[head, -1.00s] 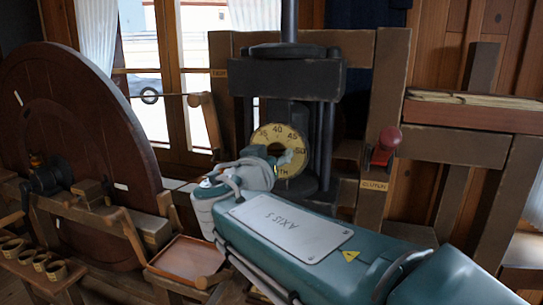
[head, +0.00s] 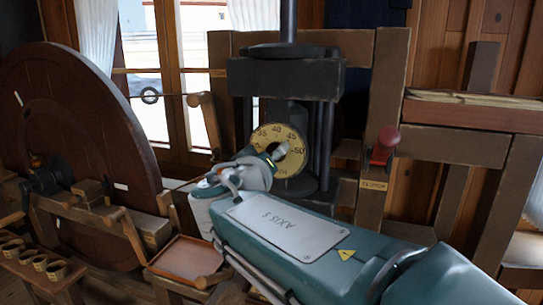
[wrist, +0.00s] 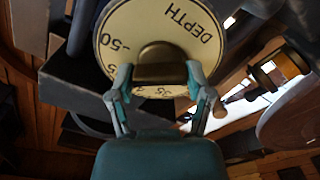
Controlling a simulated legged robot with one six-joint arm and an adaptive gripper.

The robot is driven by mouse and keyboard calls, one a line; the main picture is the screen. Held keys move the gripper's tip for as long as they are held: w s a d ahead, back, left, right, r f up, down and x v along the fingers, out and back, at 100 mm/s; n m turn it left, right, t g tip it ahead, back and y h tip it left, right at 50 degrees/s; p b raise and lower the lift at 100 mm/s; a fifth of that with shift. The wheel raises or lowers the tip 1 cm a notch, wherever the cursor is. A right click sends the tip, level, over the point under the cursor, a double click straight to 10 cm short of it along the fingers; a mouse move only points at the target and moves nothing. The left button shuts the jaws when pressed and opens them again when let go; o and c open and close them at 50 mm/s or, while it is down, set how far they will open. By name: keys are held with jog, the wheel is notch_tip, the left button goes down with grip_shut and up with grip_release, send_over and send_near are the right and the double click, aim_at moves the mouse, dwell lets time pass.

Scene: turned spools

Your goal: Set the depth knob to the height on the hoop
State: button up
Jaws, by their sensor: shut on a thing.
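The round cream depth dial (head: 293,165) is on the dark press, with the marks 35, 40, 45 and 50 visible. In the wrist view its face (wrist: 140,22) shows the word DEPTH and a bronze-coloured knob (wrist: 158,66) at its centre. My gripper (wrist: 158,74) is shut on the knob, one finger on each side. In the head view my gripper (head: 272,155) covers the knob and part of the dial. A thin dark ring (head: 149,89) by the window may be the hoop; I can read no figure on it.
A large brown wheel (head: 90,115) stands at the left. A row of small cups (head: 40,262) and a shallow tray (head: 185,258) are in front. Dark press columns flank the dial.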

jog(key=n, duration=0.7)
jog(key=shift+f, duration=0.3)
jog(key=n, duration=0.6)
jog(key=shift+f+n, duration=0.1)
jog(key=shift+n, duration=0.3)
jog(key=n, duration=0.6)
jog(key=shift+f, duration=0.1)
jog(key=n, duration=0.6)
jog(key=shift+n, duration=0.4)
jog(key=o, duration=1.1)
jog(key=shift+w, duration=0.1)
jog(key=shift+o, duration=0.2)
